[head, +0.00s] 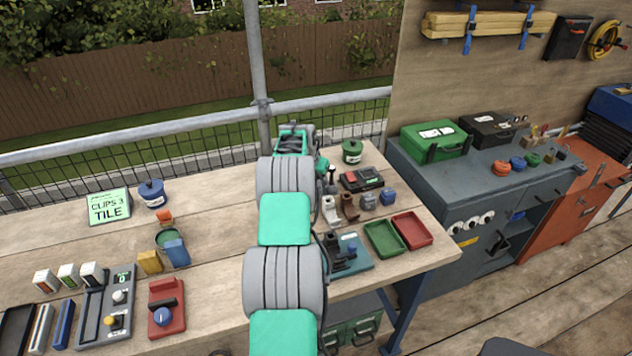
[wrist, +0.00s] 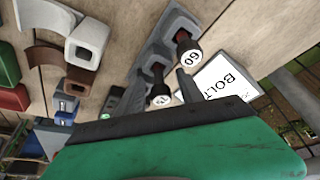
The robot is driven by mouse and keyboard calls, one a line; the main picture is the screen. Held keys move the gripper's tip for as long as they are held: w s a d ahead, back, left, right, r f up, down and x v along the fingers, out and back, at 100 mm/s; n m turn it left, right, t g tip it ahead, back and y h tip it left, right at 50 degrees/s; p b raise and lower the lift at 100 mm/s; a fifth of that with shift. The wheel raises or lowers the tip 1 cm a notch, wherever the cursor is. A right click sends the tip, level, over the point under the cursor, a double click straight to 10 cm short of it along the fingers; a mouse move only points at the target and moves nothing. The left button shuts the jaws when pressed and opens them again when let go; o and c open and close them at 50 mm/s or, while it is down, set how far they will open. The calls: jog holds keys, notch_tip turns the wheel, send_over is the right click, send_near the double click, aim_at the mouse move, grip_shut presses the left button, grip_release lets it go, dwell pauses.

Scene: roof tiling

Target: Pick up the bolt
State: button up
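In the wrist view, a grey rack (wrist: 153,52) holds two dark upright pieces with white round tops. One is the piece marked 60 (wrist: 188,50). The other is a nearer piece with a mark I cannot read (wrist: 159,94). They look like bolts in holders, but I cannot tell for certain. A white card reading BOLT (wrist: 222,84) lies beside them, its text partly cut off. My gripper (wrist: 158,90) is open, its two grey fingers reaching toward the nearer piece. I see nothing held. In the head view, my arm hides most of this spot.
Grey and brown bent pieces (wrist: 90,42) lie beside the rack. In the head view, a green tray (head: 384,239) and red tray (head: 412,230) sit at the bench's right end. A green lidded pot (head: 352,151) stands at the back. Bare wood shows at left (head: 60,240).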

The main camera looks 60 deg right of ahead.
grip_shut()
dwell(0.6)
